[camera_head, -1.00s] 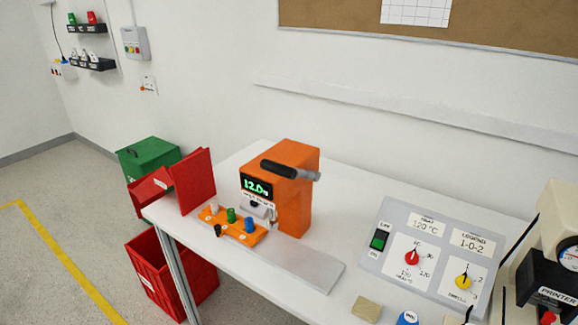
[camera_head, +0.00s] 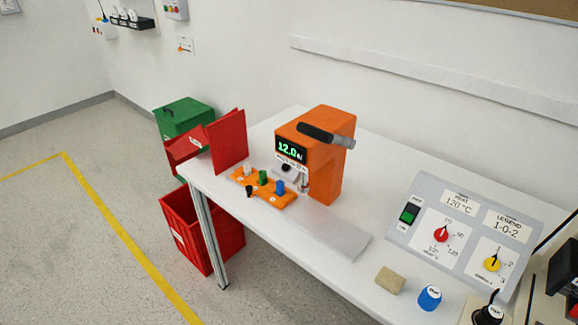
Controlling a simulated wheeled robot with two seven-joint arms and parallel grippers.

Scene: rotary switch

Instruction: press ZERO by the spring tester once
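The orange spring tester (camera_head: 326,170) stands upright on the white table. Its lit green display (camera_head: 291,149) reads about 12.0, and a black-gripped lever (camera_head: 325,134) sticks out at its top. Below the display is a small row of labels and a dark round button or knob (camera_head: 287,167); the lettering is too small to tell which is ZERO. Neither of my grippers is in view.
An orange tray (camera_head: 247,184) with several coloured pegs sits left of the tester. A grey control panel (camera_head: 458,235) with red and yellow rotary knobs is at the right. A tan block (camera_head: 390,280) and a blue knob (camera_head: 429,298) lie in front. A red crate (camera_head: 204,237) stands on the floor.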

